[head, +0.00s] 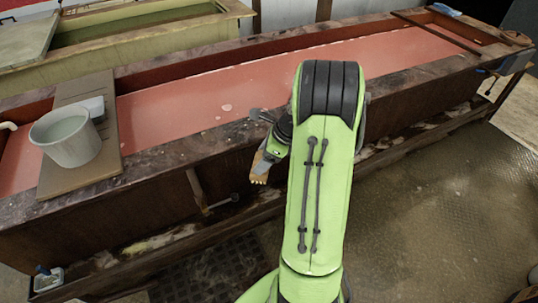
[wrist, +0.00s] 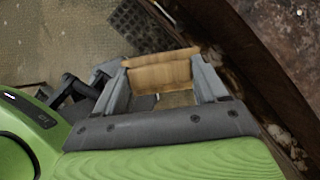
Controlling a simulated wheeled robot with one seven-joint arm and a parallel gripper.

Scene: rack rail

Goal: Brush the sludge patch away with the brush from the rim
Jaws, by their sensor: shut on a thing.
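My gripper (wrist: 162,82) is shut on a wooden brush (wrist: 160,72), which spans crosswise between the two fingers in the wrist view. In the head view my gripper (head: 271,152) is in front of the near side of the long trough, below its rim (head: 215,138). The brush (head: 259,168) hangs from it, with its pale toothed end pointing down. The rim and walls carry dark stains, and pale scum shows along the lower ledge (head: 165,240). I cannot tell which of these marks is the sludge patch. My arm hides part of the trough's near side.
The trough holds reddish liquid (head: 190,108). A board (head: 75,172) across its left end bears a grey-white bucket (head: 66,138). A second, greenish trough (head: 150,35) stands behind. The metal floor (head: 440,190) at right is clear. A dark grate (wrist: 138,27) lies on the floor.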

